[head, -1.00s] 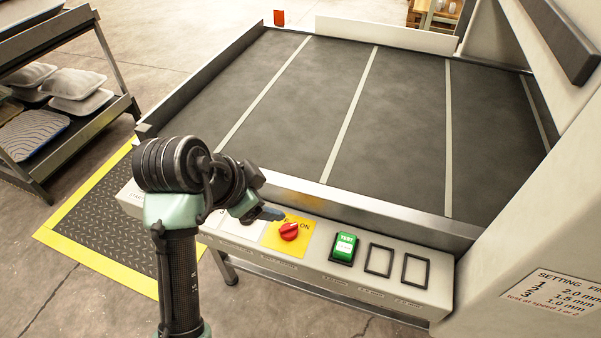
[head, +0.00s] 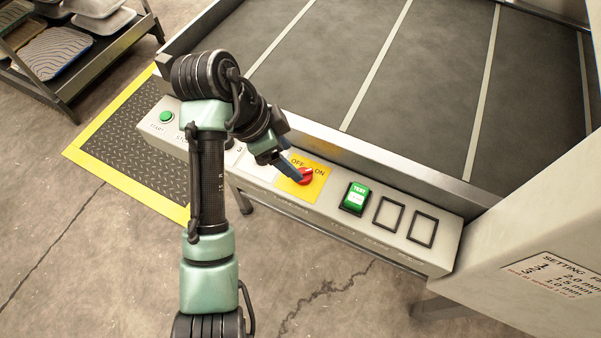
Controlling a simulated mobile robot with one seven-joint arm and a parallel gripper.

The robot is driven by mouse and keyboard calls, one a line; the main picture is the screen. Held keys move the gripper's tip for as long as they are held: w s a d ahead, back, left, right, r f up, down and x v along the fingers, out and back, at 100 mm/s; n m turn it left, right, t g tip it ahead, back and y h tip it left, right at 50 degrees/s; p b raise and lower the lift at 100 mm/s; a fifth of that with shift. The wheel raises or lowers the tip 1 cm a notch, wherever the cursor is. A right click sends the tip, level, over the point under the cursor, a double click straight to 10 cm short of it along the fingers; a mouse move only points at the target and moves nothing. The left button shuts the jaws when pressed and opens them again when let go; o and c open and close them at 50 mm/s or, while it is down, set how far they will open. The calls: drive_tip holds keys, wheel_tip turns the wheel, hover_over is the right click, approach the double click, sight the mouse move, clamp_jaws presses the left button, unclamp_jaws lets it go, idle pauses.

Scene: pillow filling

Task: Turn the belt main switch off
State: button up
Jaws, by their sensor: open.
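The belt main switch (head: 307,176) is a red rotary knob on a yellow plate (head: 315,188) marked OFF and ON, set in the pale control panel. My gripper (head: 298,176) is open, with its blue-grey fingers reaching down at the knob's left side. The fingers partly cover the knob and the plate. I cannot tell whether they touch the knob, and its exact pointing direction is hard to make out.
A green TEST button (head: 355,197) and two empty black frames (head: 389,213) lie right of the switch. A green START button (head: 166,117) is at the panel's left end. The dark belt (head: 420,90) lies behind a metal rail. A rack (head: 75,80) with pillows stands at upper left.

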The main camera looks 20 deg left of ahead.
sight(303, 172)
drive_tip(key=b+x, duration=0.1)
drive_tip(key=x, duration=0.5)
drive_tip(key=shift+w+d+f, duration=0.1)
drive_tip(key=shift+f, duration=0.1)
clamp_jaws()
